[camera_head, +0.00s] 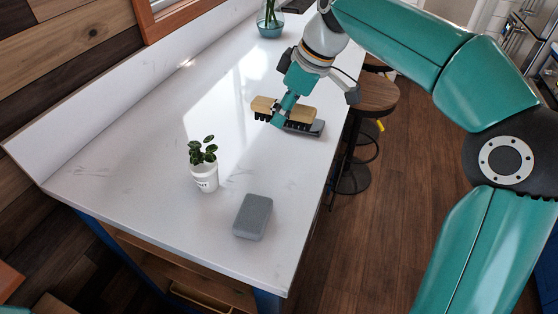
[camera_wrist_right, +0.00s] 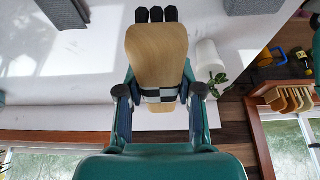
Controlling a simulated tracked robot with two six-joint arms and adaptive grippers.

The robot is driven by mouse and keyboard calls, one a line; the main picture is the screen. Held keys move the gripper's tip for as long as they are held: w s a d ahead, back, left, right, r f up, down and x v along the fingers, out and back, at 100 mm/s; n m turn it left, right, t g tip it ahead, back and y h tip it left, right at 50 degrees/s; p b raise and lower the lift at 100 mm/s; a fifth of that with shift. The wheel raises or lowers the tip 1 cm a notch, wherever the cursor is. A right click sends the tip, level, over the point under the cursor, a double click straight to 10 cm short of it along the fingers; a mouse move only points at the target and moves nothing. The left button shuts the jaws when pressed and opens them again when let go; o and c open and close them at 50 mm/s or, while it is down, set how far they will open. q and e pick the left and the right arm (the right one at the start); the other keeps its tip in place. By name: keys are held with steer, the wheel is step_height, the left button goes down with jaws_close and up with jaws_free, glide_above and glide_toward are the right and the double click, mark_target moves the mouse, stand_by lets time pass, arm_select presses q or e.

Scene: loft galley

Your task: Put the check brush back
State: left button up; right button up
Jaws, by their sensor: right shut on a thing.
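The check brush has a pale wooden body (camera_head: 264,104) with dark bristles beneath it. In the right wrist view its wooden body (camera_wrist_right: 157,50) shows a black-and-white checked band between the fingers, with black bristles at the far end. My right gripper (camera_head: 280,113) is shut on the brush, over the white counter (camera_head: 130,172). A dark grey piece (camera_head: 316,128) lies just behind and right of the brush, partly hidden by it and the gripper. Whether the brush touches it I cannot tell. My left gripper is not in view.
A white pot with a plant (camera_head: 206,178) and a grey block (camera_head: 253,217) stand on the near counter. A glass vase (camera_head: 270,28) is at the far end. A round wooden stool (camera_head: 376,95) stands by the right edge. The counter's left side is clear.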

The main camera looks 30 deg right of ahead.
mark_target(303, 128)
steer(key=f, duration=1)
steer(key=shift+w+a, duration=0.15)
steer(key=shift+a, duration=0.1)
steer(key=shift+f, duration=2.2)
steer(key=o, duration=1.1)
steer(key=shift+r, duration=0.1)
steer(key=v, duration=1.2)
